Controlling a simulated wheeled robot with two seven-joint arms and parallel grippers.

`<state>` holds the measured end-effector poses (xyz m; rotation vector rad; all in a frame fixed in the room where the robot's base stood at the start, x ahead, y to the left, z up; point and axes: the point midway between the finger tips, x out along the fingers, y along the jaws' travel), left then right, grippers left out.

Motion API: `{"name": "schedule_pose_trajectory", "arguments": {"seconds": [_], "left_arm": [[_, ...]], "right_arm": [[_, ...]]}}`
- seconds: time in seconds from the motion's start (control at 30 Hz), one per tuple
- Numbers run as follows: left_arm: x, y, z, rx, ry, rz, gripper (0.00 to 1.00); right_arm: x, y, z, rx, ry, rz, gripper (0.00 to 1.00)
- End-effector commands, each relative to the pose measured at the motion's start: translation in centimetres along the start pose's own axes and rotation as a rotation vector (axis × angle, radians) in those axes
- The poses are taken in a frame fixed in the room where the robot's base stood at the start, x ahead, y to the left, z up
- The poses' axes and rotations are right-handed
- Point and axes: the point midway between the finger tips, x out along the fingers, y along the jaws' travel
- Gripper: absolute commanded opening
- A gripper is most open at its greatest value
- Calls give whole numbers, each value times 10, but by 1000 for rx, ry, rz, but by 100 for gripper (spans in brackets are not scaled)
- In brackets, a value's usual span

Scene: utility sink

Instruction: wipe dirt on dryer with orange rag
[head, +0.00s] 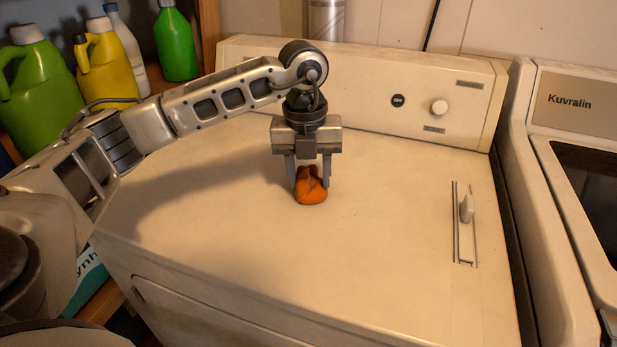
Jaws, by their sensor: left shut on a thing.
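The dryer (380,255) is a cream-white machine whose flat top fills the middle of the head view. My left gripper (311,178) points straight down over the middle of the dryer top and is shut on the orange rag (311,192). The rag is a small crumpled bundle between the fingers. It appears to touch the dryer top, though its underside is hidden. I see no clear dirt patch on the visible surface; part of the top is hidden behind my left arm or in its shadow. My right gripper is not in view.
A control panel (455,105) with a knob rises at the dryer's back. A sliding lever (466,210) sits on the right of the top. A second machine (570,190) stands at the right. Several bottles, including a yellow jug (108,65), stand back left. The front top is clear.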

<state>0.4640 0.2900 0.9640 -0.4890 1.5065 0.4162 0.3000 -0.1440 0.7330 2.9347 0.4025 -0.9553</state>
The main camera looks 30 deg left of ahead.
Motion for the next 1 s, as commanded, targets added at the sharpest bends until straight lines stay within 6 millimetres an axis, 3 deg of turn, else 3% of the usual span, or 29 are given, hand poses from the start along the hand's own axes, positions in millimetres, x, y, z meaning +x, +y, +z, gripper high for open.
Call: {"name": "schedule_pose_trajectory", "arguments": {"seconds": [0.73, 1.0], "left_arm": [[2, -17, 48, -2, 0, 0, 25], [4, -14, 54, -3, -1, 4, 25]], "right_arm": [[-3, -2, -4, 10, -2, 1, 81], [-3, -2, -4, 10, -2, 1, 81]]}}
